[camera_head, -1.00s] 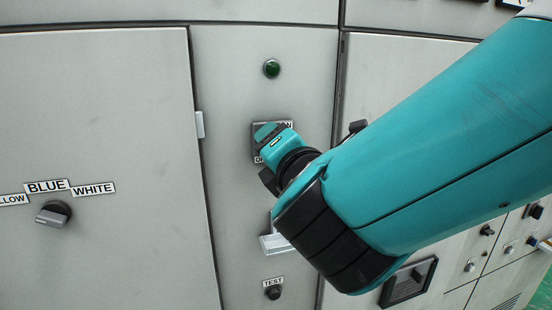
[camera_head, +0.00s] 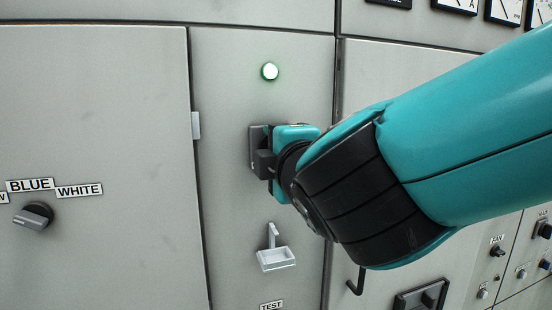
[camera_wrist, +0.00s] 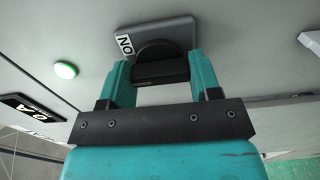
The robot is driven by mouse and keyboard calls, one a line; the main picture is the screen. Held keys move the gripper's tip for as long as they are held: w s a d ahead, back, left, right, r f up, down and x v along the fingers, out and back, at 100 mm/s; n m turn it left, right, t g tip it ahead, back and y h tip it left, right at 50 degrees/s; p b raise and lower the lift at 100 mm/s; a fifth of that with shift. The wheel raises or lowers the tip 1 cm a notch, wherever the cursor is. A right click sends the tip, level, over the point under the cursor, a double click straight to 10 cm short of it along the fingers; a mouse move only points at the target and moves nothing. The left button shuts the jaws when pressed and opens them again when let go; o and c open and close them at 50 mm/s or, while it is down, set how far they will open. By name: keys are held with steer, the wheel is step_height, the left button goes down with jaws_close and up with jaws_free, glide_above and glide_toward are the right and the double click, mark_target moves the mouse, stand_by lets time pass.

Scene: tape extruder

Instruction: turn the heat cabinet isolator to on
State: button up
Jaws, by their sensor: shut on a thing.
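The isolator (camera_head: 257,147) is a dark square plate with a black knob, mounted on the narrow grey cabinet panel. In the wrist view the isolator plate (camera_wrist: 178,35) carries a white label reading "ON", and its black knob (camera_wrist: 160,70) sits between my fingers. My gripper (camera_head: 268,150) is shut on the knob; it also shows in the wrist view (camera_wrist: 160,78), one teal finger on each side. In the head view my gripper hides most of the knob and the labels. A lamp (camera_head: 269,71) above the isolator glows pale green; the wrist view shows it lit too (camera_wrist: 65,70).
A selector knob (camera_head: 34,215) marked BLUE and WHITE is on the left door. A small white tray-like fitting (camera_head: 276,258) projects below the isolator, above a TEST label (camera_head: 271,305). A black hooked handle (camera_head: 358,282) and smaller switches (camera_head: 497,251) are at the right.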

stand_by(0.4)
steer(key=o, duration=0.9)
steer(key=shift+s, duration=0.1)
steer(key=shift+b+v, duration=2.7)
steer(key=shift+v, duration=5.95)
